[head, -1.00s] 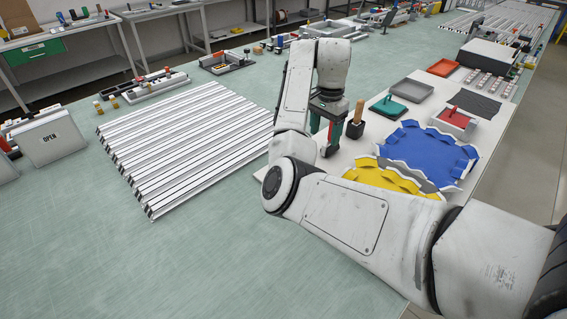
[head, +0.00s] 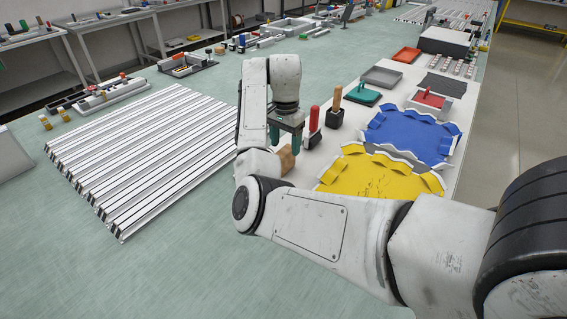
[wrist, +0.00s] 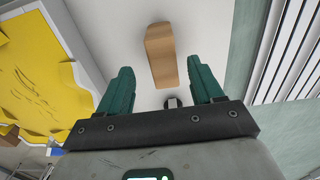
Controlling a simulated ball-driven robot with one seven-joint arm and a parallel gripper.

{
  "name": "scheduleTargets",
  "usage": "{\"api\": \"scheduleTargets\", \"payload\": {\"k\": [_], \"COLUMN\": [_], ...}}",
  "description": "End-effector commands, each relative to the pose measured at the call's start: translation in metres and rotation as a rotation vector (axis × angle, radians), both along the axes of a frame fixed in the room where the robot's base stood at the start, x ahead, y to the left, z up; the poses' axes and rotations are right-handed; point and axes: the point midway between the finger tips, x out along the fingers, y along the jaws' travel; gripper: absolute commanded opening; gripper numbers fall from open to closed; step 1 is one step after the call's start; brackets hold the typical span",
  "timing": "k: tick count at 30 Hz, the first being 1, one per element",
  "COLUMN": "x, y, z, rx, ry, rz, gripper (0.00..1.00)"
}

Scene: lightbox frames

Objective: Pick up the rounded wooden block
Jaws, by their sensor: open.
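The rounded wooden block (wrist: 161,52) is light brown and lies on a pale board, ahead of my fingertips in the wrist view. In the head view the block (head: 287,160) is partly hidden by my arm. My gripper (head: 285,146) has green fingers and points down just above the block. In the wrist view my gripper (wrist: 160,72) is open, with the block between the lines of its two fingers and nothing held. I cannot tell the exact height gap.
A red-handled tool (head: 313,127) and a wooden-handled one (head: 335,107) stand close right of my gripper. A yellow tray (head: 372,180) and blue tray (head: 412,138) lie further right. Ribbed white rails (head: 145,150) cover the green table to the left.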

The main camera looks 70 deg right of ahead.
Motion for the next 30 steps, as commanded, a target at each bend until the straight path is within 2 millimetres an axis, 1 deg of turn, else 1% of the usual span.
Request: {"api": "scheduleTargets", "payload": {"k": [1,3,10,15,18,21,27,30], "x": [0.0,0.0,0.001,0.003,0.003,0.003,0.003,0.003], "y": [0.001,0.0,-0.001,-0.003,-0.003,-0.003,-0.003,-0.003], "z": [-0.009,-0.018,-0.04,-0.066,-0.076,-0.08,-0.081,-0.081], "rx": [0.003,0.002,0.002,0.003,0.002,0.001,0.001,0.001], "ry": [0.002,0.001,0.001,0.001,0.001,-0.001,-0.001,-0.001], "rz": [0.001,0.001,0.001,0.001,0.0,0.0,0.0,0.0], "gripper": [0.66,0.66,0.66,0.66,0.66,0.66,0.66,0.56]}}
